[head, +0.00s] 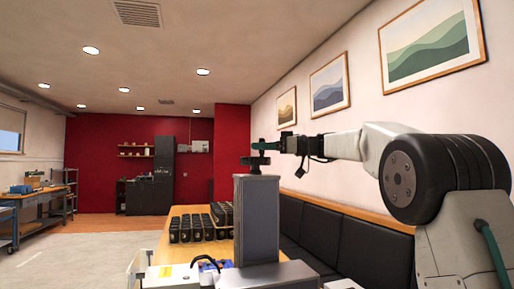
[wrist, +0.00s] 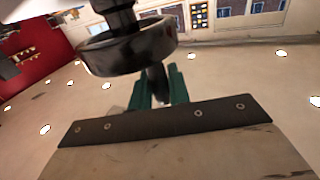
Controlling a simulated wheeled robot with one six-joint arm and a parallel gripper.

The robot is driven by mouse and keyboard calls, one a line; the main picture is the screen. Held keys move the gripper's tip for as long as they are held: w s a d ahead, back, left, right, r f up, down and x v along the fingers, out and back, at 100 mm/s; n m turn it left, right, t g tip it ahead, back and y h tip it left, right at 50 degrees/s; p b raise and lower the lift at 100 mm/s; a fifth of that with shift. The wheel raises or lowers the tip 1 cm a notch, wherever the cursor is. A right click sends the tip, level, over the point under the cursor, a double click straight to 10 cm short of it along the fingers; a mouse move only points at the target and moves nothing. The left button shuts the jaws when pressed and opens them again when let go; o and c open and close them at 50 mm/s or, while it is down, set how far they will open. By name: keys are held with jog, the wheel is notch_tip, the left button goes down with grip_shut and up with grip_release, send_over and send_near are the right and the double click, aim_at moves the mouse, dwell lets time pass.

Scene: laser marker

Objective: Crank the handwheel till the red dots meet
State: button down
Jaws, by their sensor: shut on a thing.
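The handwheel (head: 254,161) sits on top of the laser marker's grey column (head: 258,222) in the head view. In the wrist view the dark, shiny handwheel (wrist: 130,50) fills the upper middle. My gripper (head: 266,146), with green fingers, is at the top of the column, reaching in from the right. In the wrist view my gripper (wrist: 160,90) is shut on the wheel's dark handle (wrist: 157,82), which stands between the fingers. The red dots do not show in either view.
A wooden table (head: 185,217) behind the column holds rows of dark cups (head: 195,228). A black padded bench (head: 340,240) runs along the right wall. A workbench (head: 30,200) stands far left. The floor at left (head: 90,252) is clear.

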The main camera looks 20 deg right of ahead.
jog(key=shift+w+d+n+g, duration=0.15)
jog(key=shift+n+g, duration=0.15)
jog(key=shift+g, duration=0.2)
jog(key=n+g, duration=0.1)
jog(key=n+g+y, duration=0.1)
jog(key=g, duration=0.1)
jog(key=shift+w+d, duration=0.15)
jog(key=shift+d, duration=0.05)
jog(key=shift+w+d+n+g, duration=0.15)
jog(key=shift+n+g, duration=0.75)
jog(key=shift+g, duration=0.5)
jog(key=shift+d+f+n+g, duration=0.15)
jog(key=shift+n+g, duration=0.75)
jog(key=shift+g, duration=0.5)
jog(key=c, duration=1.4)
grip_release()
jog(key=shift+o, duration=0.2)
